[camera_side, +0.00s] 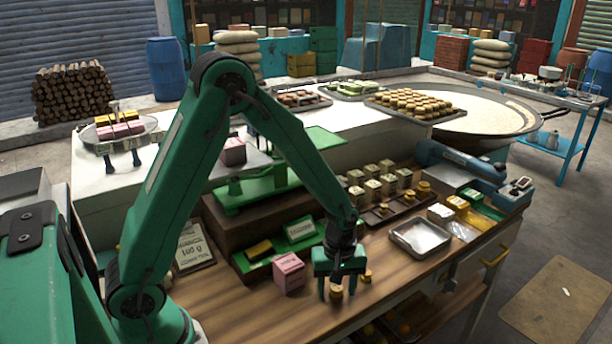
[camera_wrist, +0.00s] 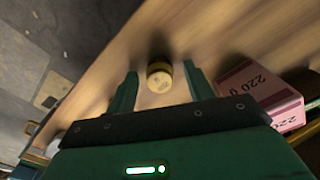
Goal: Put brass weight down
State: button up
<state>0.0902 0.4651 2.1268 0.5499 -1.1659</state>
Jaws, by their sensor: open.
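A small brass weight (camera_wrist: 159,77) stands upright on the wooden counter in the wrist view. It lies between the tips of my open gripper (camera_wrist: 158,85), with a gap to each finger. In the side view my gripper (camera_side: 337,288) points down at the counter near its front edge, and a brass weight (camera_side: 336,291) shows at its fingertips. Another small brass piece (camera_side: 366,276) stands just right of the gripper there.
A pink box (camera_side: 289,273) marked 220 g in the wrist view (camera_wrist: 262,92) stands close beside my gripper. A metal tray (camera_side: 420,237) lies to the right. A weight rack (camera_side: 395,205) and a green scale (camera_side: 262,190) are behind. The wooden counter (camera_side: 400,290) is clear toward its front edge.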

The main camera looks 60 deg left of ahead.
aim_at(335, 287)
notch_tip(335, 287, up, 12)
jog(key=shift+r, duration=0.15)
dwell(0.7)
dwell(0.5)
jog(key=s+a+r+m+t, duration=0.3)
jog(key=s+r+m+t, duration=0.2)
jog(key=s+r+m, duration=0.7)
jog(key=shift+s+a+t, duration=0.2)
jog(key=shift+s+t, duration=0.1)
jog(key=shift+s, duration=1.45)
